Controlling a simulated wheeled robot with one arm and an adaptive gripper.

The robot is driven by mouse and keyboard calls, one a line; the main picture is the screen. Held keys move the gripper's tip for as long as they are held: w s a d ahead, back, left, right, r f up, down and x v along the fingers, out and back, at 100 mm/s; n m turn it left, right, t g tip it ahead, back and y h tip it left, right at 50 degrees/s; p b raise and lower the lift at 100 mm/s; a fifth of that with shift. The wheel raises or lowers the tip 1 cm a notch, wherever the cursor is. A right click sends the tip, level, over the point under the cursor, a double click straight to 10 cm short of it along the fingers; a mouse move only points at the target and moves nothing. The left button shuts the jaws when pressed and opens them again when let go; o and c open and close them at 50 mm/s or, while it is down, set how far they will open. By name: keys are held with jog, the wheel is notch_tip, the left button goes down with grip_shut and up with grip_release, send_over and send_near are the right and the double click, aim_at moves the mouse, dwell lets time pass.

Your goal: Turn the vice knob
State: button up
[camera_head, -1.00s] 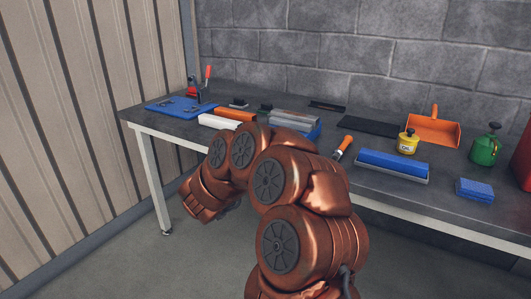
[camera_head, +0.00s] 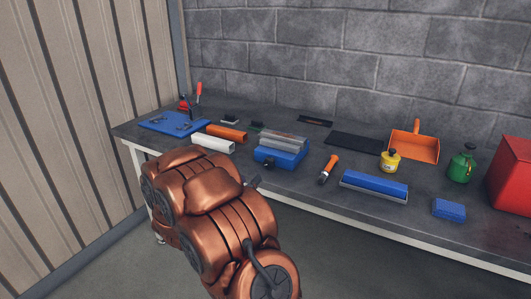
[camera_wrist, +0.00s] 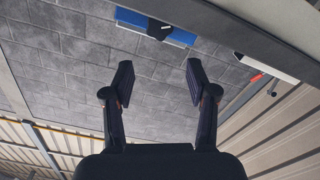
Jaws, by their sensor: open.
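A blue block-like body with grey bars on top and a dark knob (camera_head: 268,163) at its front looks like the vice (camera_head: 291,158). It sits mid-bench, left of the orange-handled tool. The wrist view shows the blue body (camera_wrist: 130,17) and its dark knob (camera_wrist: 159,30) near the top edge. My gripper (camera_wrist: 158,78) is open and empty, its two dark fingers wide apart. The knob lies beyond the fingertips, apart from them, about centred between them in the picture.
The grey bench (camera_head: 325,195) also holds a white bar (camera_head: 212,143), an orange bar (camera_head: 227,132), an orange-handled tool (camera_head: 328,168), a blue roll in a tray (camera_head: 375,186) and a yellow can (camera_head: 390,161). A ribbed wall (camera_head: 70,130) closes the left side.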

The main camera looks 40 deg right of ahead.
aim_at(267, 163)
jog(key=shift+n, duration=0.6)
jog(key=shift+p+x, duration=0.95)
jog(key=shift+x, duration=4.95)
jog(key=shift+f, duration=0.1)
jog(key=c, duration=0.9)
